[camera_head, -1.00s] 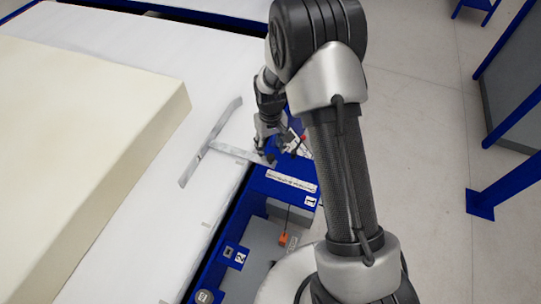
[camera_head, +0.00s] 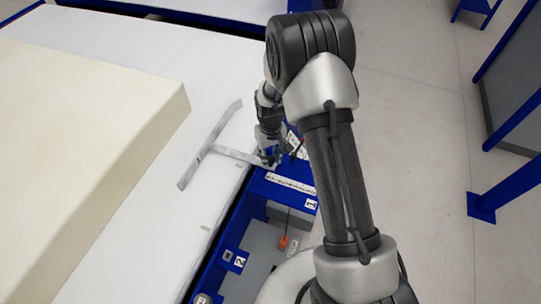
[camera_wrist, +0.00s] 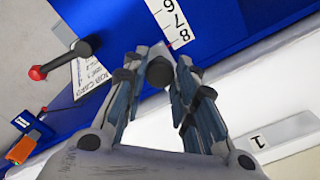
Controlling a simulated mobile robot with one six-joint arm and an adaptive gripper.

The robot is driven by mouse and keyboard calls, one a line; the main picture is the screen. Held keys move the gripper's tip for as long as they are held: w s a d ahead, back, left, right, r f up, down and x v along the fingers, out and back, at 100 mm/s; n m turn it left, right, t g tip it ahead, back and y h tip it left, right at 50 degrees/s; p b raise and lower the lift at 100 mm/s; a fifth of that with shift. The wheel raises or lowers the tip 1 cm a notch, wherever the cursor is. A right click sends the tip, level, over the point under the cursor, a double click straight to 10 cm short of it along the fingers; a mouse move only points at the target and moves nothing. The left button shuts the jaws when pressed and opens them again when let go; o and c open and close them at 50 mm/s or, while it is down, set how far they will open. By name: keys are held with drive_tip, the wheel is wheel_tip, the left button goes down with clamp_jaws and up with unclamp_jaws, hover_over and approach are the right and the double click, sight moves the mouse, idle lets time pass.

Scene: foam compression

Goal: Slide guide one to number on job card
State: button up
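The guide (camera_head: 203,153) is a grey metal T on the white table top. Its crossbar lies beside the foam block, and its stem (camera_head: 236,154) runs right to the blue edge. My gripper (camera_head: 268,160) is at the stem's right end. In the wrist view my gripper (camera_wrist: 158,70) has its fingers apart, on either side of a round grey knob (camera_wrist: 160,72). Small gaps seem to show beside the knob; firm contact cannot be made out. The job card (camera_wrist: 92,76) lies at the left, its text partly hidden.
A cream foam block (camera_head: 80,130) covers much of the white table (camera_head: 215,190). A black lever with a red end (camera_wrist: 38,73) is near the card. Labels 1 (camera_head: 310,205) and 2 (camera_head: 238,262) mark the blue frame. An orange item (camera_head: 284,242) is below.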

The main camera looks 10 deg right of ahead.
clamp_jaws()
drive_tip(key=s+d, duration=0.1)
drive_tip(key=d, duration=0.1)
drive_tip(key=s+d, duration=0.3)
drive_tip(key=d, duration=0.1)
drive_tip(key=shift+s+d+p, duration=0.25)
drive_tip(key=shift+s+p, duration=0.05)
drive_tip(key=shift+s, duration=0.05)
drive_tip(key=o, duration=0.6)
unclamp_jaws()
